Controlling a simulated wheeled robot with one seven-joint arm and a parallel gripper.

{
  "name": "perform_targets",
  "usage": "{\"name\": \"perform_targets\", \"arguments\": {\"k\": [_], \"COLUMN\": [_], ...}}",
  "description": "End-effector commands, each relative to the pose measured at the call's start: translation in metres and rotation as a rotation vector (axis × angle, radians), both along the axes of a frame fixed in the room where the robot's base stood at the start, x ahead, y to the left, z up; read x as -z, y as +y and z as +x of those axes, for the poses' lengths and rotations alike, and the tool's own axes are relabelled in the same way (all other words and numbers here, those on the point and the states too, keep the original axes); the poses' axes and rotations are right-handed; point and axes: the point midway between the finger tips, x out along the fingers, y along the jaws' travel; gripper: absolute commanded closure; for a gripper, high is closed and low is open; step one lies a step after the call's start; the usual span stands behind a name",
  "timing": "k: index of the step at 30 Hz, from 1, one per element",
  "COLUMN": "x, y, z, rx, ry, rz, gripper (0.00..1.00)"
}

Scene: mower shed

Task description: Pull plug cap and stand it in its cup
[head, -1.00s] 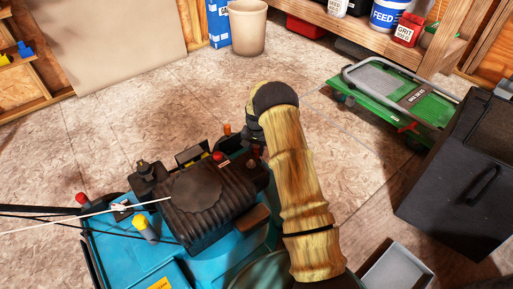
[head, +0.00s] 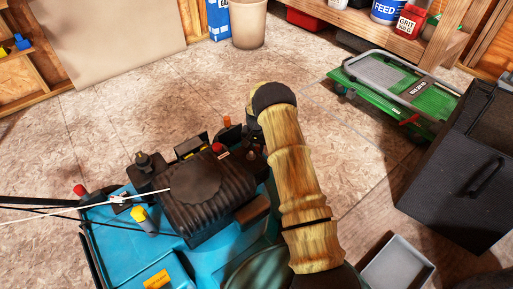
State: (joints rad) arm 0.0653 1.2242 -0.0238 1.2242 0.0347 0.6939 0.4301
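The mower's dark ribbed engine (head: 208,203) sits on its turquoise deck (head: 108,240) at the lower middle of the head view. A red-topped part (head: 218,148) shows at its far edge, and a black fitting (head: 150,167) stands at its left. I cannot tell which part is the plug cap, and I cannot pick out its cup. My gripper (head: 256,142) is at the end of the brown-sleeved arm, over the engine's far right corner. The arm's end and dark parts cover its fingers, so its opening and any contact are hidden.
A grey tray (head: 398,264) lies on the floor at lower right beside a black box (head: 468,165). A green wheeled cart (head: 425,95) stands at right, before a wooden shelf (head: 400,35). A beige bin (head: 248,25) stands at the back. The floor left of centre is clear.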

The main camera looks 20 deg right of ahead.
Motion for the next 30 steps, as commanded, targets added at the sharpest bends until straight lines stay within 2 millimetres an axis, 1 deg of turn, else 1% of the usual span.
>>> {"name": "perform_targets", "arguments": {"k": [1,10,11,12,14,25,28,30], "x": [0.003,0.005,0.005,0.005,0.006,0.008,0.004,-0.002], "y": [0.0,0.0,0.0,0.0,-0.001,-0.005,-0.005,-0.004], "z": [0.0,0.0,0.0,0.0,-0.001,-0.005,-0.005,-0.005], "rx": [0.0,0.0,0.0,0.0,0.0,0.003,0.003,0.003], "ry": [-0.001,-0.001,-0.001,-0.001,0.001,0.012,0.014,0.013], "rz": [-0.001,-0.001,0.0,-0.001,-0.001,-0.005,-0.006,-0.004], "gripper": [1.0,1.0,0.66,0.58,0.46,0.46,0.46,0.46]}}
